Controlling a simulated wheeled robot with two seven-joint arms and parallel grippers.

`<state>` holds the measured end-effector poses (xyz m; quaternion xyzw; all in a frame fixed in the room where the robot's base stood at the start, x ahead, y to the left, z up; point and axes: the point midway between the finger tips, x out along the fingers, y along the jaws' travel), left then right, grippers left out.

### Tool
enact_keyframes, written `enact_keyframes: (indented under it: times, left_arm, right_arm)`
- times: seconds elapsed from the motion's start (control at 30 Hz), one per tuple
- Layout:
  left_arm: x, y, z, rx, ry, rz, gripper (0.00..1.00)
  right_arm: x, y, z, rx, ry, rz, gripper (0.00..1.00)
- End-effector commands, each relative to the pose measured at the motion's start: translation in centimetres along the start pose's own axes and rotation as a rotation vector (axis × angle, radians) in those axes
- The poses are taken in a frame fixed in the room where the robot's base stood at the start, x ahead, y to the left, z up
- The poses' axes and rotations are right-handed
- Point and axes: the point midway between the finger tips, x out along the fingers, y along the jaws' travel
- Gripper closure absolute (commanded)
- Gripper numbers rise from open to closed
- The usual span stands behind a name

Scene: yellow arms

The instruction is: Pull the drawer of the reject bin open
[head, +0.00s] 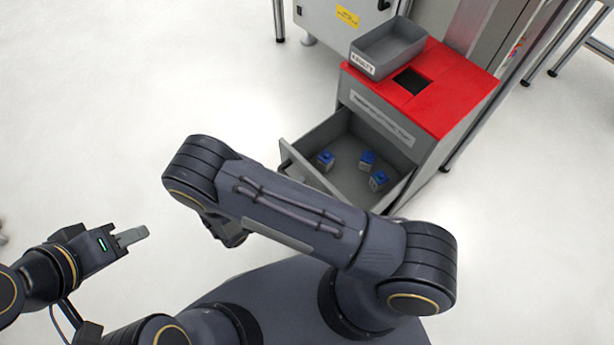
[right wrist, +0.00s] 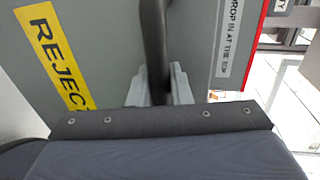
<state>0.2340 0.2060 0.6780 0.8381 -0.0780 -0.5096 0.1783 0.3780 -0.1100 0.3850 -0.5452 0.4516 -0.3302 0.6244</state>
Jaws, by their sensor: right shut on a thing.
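The reject bin (head: 436,148) is a grey cabinet with a red top. Its drawer (head: 343,152) stands pulled out toward me in the head view, with several blue-topped grey blocks (head: 367,158) inside. In the right wrist view, the fingers of my right gripper (right wrist: 158,90) are shut around the dark bar handle (right wrist: 154,35) on the grey drawer front (right wrist: 108,35), beside a yellow REJECT label. My own arm hides this gripper and part of the drawer front in the head view. My left gripper (head: 131,237) is empty and away from the bin; its finger gap is unclear.
A grey tray (head: 388,46) sits on the bin's red top beside a dark square opening (head: 412,81). A light cabinet (head: 345,18) with a yellow label stands behind. Metal frame legs are at the right. The floor left of the bin is clear.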

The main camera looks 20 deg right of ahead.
Motion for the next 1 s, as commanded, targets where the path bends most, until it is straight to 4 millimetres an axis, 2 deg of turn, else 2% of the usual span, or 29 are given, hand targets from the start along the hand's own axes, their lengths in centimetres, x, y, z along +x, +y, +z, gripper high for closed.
enact_keyframes:
  times: [0.2, 0.6, 0.63, 0.77, 1.0]
  left_arm:
    - [0.10, -0.04, 0.05, 0.000, 0.000, 0.000, 0.64]
    - [0.10, -0.04, 0.05, 0.000, 0.000, 0.000, 0.64]
    - [0.10, -0.04, 0.05, 0.000, 0.000, 0.000, 0.64]
    - [0.10, -0.04, 0.05, 0.000, 0.000, 0.000, 0.64]
    - [0.09, -0.04, 0.05, 0.000, 0.000, 0.000, 0.64]
  right_arm:
    - [-0.90, 0.26, -0.04, -0.001, 0.000, 0.001, 1.00]
    - [-1.01, 0.28, -0.03, -0.001, 0.001, 0.001, 1.00]
    - [-1.01, 0.28, -0.03, -0.001, 0.001, 0.001, 0.81]
    - [-0.99, 0.26, -0.02, 0.000, 0.000, 0.001, 0.64]
    - [-0.99, 0.23, 0.00, 0.000, 0.000, 0.000, 0.63]
